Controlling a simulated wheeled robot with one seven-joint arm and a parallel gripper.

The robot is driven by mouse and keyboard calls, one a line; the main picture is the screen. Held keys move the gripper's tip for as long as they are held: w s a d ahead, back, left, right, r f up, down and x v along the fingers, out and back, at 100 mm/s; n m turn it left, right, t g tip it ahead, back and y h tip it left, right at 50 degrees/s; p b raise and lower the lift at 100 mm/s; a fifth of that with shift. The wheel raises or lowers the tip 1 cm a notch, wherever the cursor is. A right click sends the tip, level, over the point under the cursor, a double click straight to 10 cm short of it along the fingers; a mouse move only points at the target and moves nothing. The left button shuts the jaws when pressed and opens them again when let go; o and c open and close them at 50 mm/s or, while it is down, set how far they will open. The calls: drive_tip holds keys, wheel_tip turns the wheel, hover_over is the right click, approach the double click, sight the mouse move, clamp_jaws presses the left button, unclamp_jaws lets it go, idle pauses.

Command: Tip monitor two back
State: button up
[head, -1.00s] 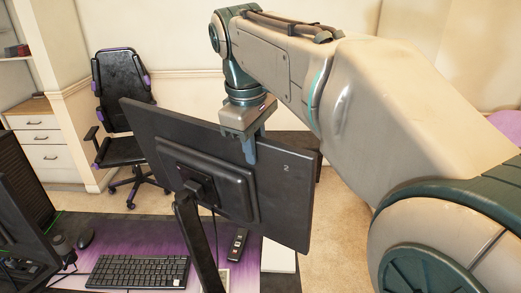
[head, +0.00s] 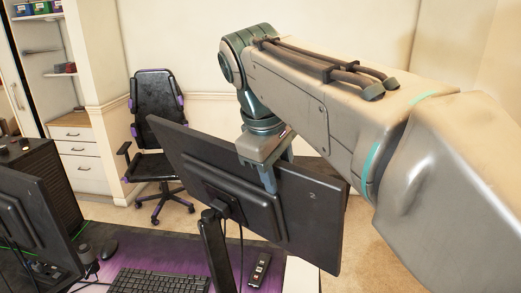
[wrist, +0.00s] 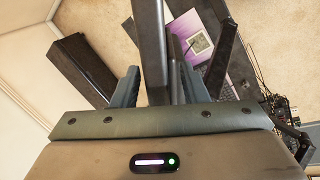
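Monitor two (head: 290,225) is the black monitor with a "2" on its back, seen from behind in the head view. It stands on a black stand (head: 214,250) and looks tilted. My gripper (head: 268,170) points down over its top edge, with one finger against or close to the back. In the wrist view the monitor's edge (wrist: 151,45) runs between the two fingers of my gripper (wrist: 158,85). The fingers are spread, with a visible gap on the right side; contact on the left is unclear. The monitor's screen side is hidden in the head view.
Another black monitor (head: 35,225) stands at the left. A keyboard (head: 160,281) and a dark remote-like device (head: 260,269) lie on the desk with a purple mat (head: 180,255). An office chair (head: 158,125) stands beyond the desk. Floor right of the monitor is clear.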

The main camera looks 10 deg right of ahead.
drive_tip(key=v, duration=1.3)
drive_tip(key=shift+s+r+p, duration=0.15)
drive_tip(key=shift+r+p, duration=0.15)
drive_tip(key=shift+p, duration=0.15)
drive_tip(key=shift+a, duration=0.1)
